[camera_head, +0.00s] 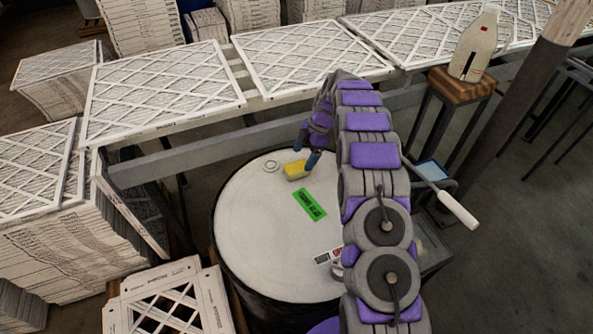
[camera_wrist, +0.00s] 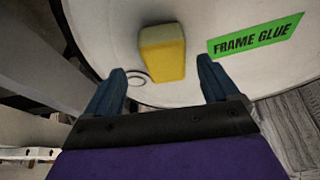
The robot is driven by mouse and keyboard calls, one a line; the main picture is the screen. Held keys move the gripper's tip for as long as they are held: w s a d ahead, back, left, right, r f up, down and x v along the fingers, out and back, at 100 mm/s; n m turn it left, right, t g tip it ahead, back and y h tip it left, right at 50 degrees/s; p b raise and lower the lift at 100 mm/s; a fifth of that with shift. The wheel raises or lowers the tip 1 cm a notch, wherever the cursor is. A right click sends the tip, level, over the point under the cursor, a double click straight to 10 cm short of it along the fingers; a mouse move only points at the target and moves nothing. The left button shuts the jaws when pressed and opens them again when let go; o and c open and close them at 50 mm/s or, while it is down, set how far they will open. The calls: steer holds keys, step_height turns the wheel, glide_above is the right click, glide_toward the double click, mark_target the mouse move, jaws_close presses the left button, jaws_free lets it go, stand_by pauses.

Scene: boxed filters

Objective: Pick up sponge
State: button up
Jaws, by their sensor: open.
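A yellow sponge (camera_head: 296,170) lies on the white top of a round drum (camera_head: 255,235), near its far edge. In the wrist view the sponge (camera_wrist: 163,52) shows between and a little beyond my two fingertips, with clear space on both sides. My gripper (camera_head: 308,147) is over the far part of the drum top, close to the sponge. In the wrist view my gripper (camera_wrist: 163,80) has its blue fingers spread wide and holds nothing. I cannot tell whether a finger touches the sponge in the head view.
A green "FRAME GLUE" label (camera_head: 309,205) and a small ring (camera_head: 271,166) are on the drum top. A metal frame with boxed filters (camera_head: 165,90) stands behind the drum. A white bottle (camera_head: 474,45) stands on a wooden stool at right. The drum's left side is bare.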

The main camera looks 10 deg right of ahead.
mark_target(303, 164)
steer(key=x, duration=0.3)
steer(key=b+x, duration=0.1)
steer(key=x, duration=0.1)
steer(key=shift+s+d+f, duration=0.1)
steer(key=shift+s+d, duration=0.1)
steer(key=shift+d, duration=0.2)
steer(key=c, duration=1.1)
steer(key=shift+r+p, duration=0.4)
steer(key=shift+r, duration=1.25)
steer(key=shift+s+r, duration=0.1)
steer(key=shift+r, duration=0.25)
steer(key=shift+s+f, duration=0.1)
steer(key=shift+s, duration=0.6)
steer(key=shift+s+r+p, duration=0.2)
steer(key=shift+s+p, duration=0.05)
steer(key=shift+s, duration=2.15)
steer(key=shift+s+r+p, duration=0.25)
steer(key=shift+s+p, duration=0.05)
steer(key=shift+s, duration=2.1)
steer(key=shift+s+r+p, duration=0.2)
steer(key=shift+s+p, duration=0.05)
steer(key=shift+s, duration=2.15)
steer(key=shift+s, duration=0.1)
